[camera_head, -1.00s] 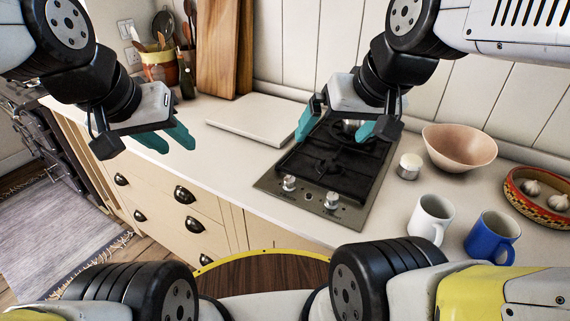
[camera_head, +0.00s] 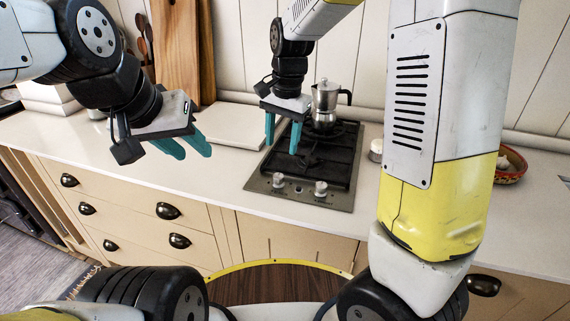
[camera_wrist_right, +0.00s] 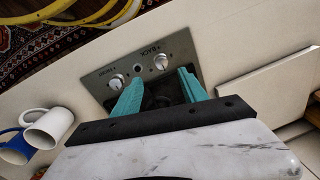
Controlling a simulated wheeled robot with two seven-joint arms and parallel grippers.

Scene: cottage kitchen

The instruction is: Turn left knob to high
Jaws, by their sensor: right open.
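The cooktop (camera_head: 262,183) is set in the counter, with two pale knobs on its front panel. The left knob (camera_head: 278,181) is the one nearer the cutting board; in the right wrist view it is the knob on the right (camera_wrist_right: 161,62). The other knob (camera_head: 320,188) also shows in the wrist view (camera_wrist_right: 116,82). My right gripper (camera_head: 282,147) is open and empty, fingers pointing down above the cooktop behind the left knob, apart from it. My left gripper (camera_head: 188,148) is open and empty over the counter to the left.
A metal moka pot (camera_head: 327,98) stands on the back burner. White (camera_wrist_right: 48,127) and blue (camera_wrist_right: 17,150) mugs show in the wrist view. The front-left counter is clear.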

